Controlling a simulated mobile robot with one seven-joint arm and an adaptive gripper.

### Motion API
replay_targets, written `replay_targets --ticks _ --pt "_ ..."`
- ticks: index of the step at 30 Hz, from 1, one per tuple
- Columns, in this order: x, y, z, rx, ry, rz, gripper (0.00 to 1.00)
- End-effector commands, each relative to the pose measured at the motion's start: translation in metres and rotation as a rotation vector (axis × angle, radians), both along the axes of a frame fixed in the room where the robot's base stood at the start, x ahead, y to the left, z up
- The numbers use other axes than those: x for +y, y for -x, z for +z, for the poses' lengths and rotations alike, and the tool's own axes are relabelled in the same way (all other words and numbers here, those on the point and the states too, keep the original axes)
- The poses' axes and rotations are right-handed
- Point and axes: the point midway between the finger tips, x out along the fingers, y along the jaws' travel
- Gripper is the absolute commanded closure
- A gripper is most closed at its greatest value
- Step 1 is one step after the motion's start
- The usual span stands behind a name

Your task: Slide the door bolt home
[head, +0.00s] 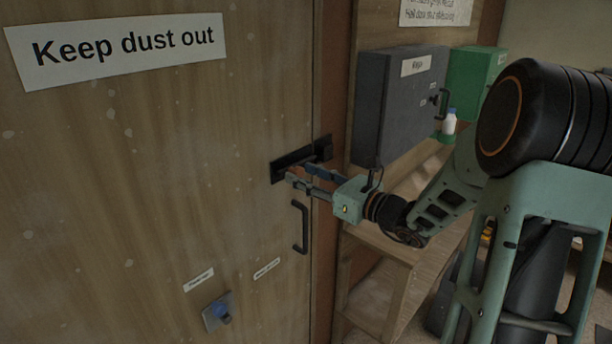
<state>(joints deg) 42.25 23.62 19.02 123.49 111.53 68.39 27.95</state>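The door bolt (285,163) is a dark plate with a bar, mounted on the wooden door (150,180) near its right edge. A dark keeper (323,148) sits to its right on the frame side. My gripper (298,176) is at the bolt, its fingers pointing left and lying just below and over part of it. The fingers appear apart, but whether they touch the bolt's knob cannot be told. The knob and much of the bar are hidden behind the gripper, so the bar's position is unclear.
A black door handle (300,227) is below my gripper. A grey key cabinet (398,105) and a green box (474,72) are on the right above a wooden shelf (390,240). A small bottle (449,124) stands there. A blue-knobbed plate (218,312) is low on the door.

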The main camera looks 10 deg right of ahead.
Motion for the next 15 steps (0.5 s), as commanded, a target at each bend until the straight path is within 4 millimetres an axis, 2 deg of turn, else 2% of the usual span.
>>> replay_targets --ticks 1,10,15 --pt "-0.0002 0.0001 0.0001 0.000 0.000 0.000 0.68" --pt "-0.0003 0.0003 0.0002 0.000 0.000 0.000 1.00" --pt "-0.0003 0.0003 0.0002 0.000 0.000 0.000 1.00"
